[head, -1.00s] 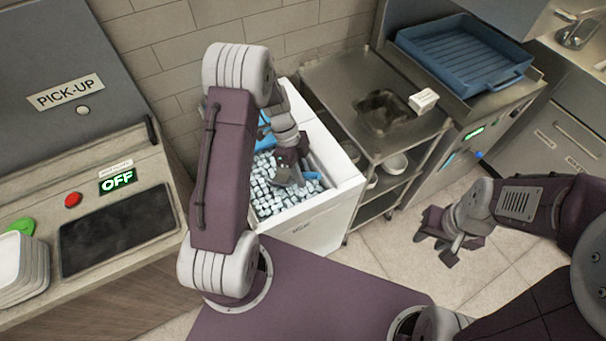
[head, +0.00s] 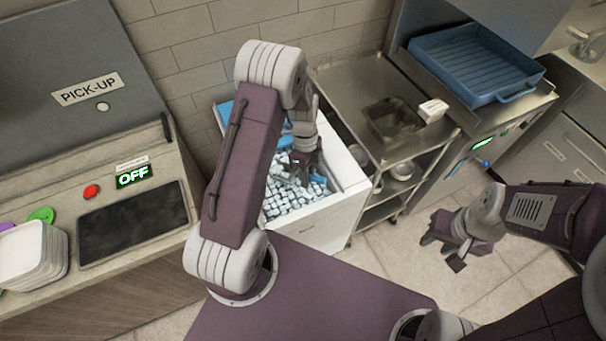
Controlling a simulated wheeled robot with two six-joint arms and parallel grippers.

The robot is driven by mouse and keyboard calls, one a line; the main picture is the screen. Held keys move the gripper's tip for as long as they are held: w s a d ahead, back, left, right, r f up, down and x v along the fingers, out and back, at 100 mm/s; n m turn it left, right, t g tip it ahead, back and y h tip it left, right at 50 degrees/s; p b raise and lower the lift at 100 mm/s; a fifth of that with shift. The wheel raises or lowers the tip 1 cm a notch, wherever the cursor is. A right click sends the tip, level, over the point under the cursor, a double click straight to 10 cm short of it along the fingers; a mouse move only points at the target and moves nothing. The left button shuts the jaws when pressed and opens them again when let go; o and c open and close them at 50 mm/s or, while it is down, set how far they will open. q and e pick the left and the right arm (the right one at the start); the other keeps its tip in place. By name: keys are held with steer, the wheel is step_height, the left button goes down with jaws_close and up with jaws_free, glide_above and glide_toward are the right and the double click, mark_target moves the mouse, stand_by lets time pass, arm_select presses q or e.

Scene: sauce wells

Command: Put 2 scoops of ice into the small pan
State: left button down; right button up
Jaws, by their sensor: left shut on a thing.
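White ice cubes (head: 285,199) fill part of the white ice bin (head: 322,222) behind my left arm. My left gripper (head: 305,168) is down inside the bin, just above the ice. It is shut on a blue thing (head: 287,138), seemingly the scoop, which is mostly hidden by my arm; I cannot tell whether ice is in it. A small steel pan (head: 393,122) is set in the steel table to the right of the bin and looks empty. My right gripper (head: 446,250) hangs over the floor at the right, apart from everything, its fingers spread and empty.
A small white box (head: 433,110) sits beside the pan. A blue ribbed tray (head: 478,65) stands at the back right. White bowls (head: 402,170) are on the shelf below. At left are the pick-up counter with a red button (head: 91,191) and stacked white trays (head: 32,255).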

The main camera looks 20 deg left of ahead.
mark_target(317, 178)
arm_select(q)
steer(key=d+r+p, duration=0.1)
steer(key=d+r+y+p, duration=0.1)
steer(key=r, duration=0.1)
steer(key=shift+d+r+y+p, duration=0.3)
steer(key=shift+d+r+p, duration=0.05)
steer(key=shift+d+p, duration=0.35)
